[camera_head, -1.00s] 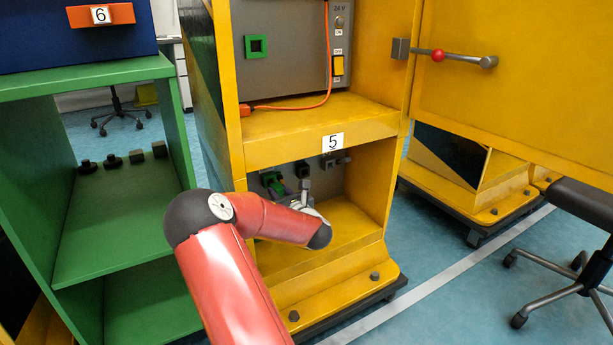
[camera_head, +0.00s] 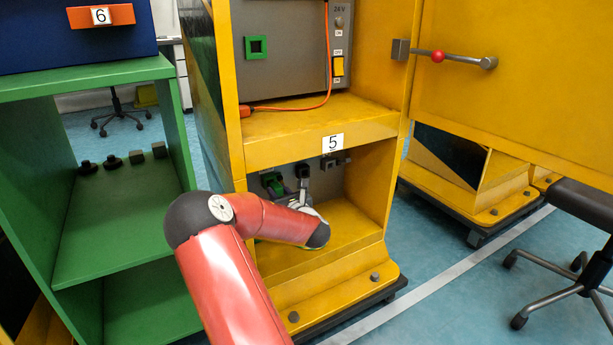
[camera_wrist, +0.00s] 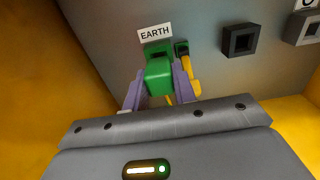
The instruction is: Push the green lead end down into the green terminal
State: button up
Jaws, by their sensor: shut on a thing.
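The green lead end (camera_wrist: 159,77) is a green block held between the two pale purple fingers of my gripper (camera_wrist: 160,90) in the wrist view. The green terminal (camera_wrist: 157,48) is on the grey panel just beyond it, under the EARTH label (camera_wrist: 155,33). The lead end overlaps the terminal in this view, and I cannot tell whether it is seated. In the head view, green parts (camera_head: 271,181) show at the back of the lower bay, beside my gripper (camera_head: 296,197), which is partly hidden by my arm.
Yellow bay walls (camera_head: 366,185) enclose the space, with open floor (camera_head: 345,228) to the right.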

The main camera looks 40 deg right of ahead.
aim_at(278, 193)
jog(key=shift+x, duration=0.95)
dwell(0.3)
jog(key=o, duration=1.1)
jog(key=shift+s, duration=0.1)
jog(key=shift+s, duration=0.35)
jog(key=v, duration=0.7)
jog(key=shift+a, duration=0.15)
